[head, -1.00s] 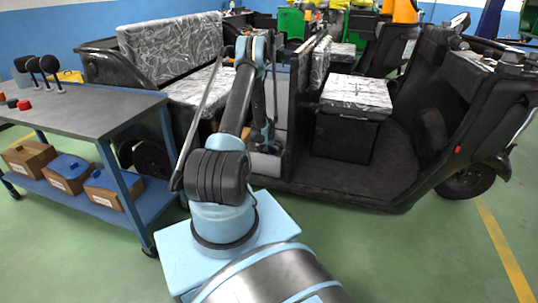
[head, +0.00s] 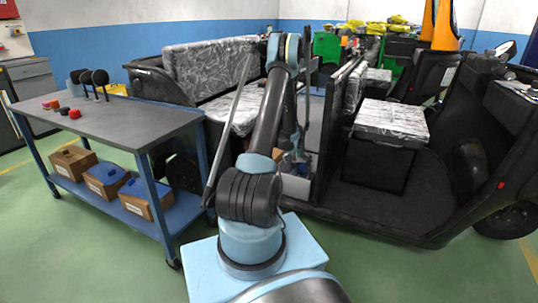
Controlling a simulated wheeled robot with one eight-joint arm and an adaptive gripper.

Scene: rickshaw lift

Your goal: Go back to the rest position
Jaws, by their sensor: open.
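My arm stands up from my light blue base in the middle of the head view, bent over at its top. My gripper (head: 296,158) hangs down at the far end of the arm, in front of the open side of the black rickshaw (head: 410,213). It is small and partly hidden by my own arm links. The jaws look open, and I see nothing held in them.
A blue cart with a grey top (head: 120,117) stands at the left, with black knobs, red pieces and cardboard boxes (head: 103,180). The rickshaw's wrapped seat (head: 392,120) is to the right. Green floor (head: 85,255) is free at the front left.

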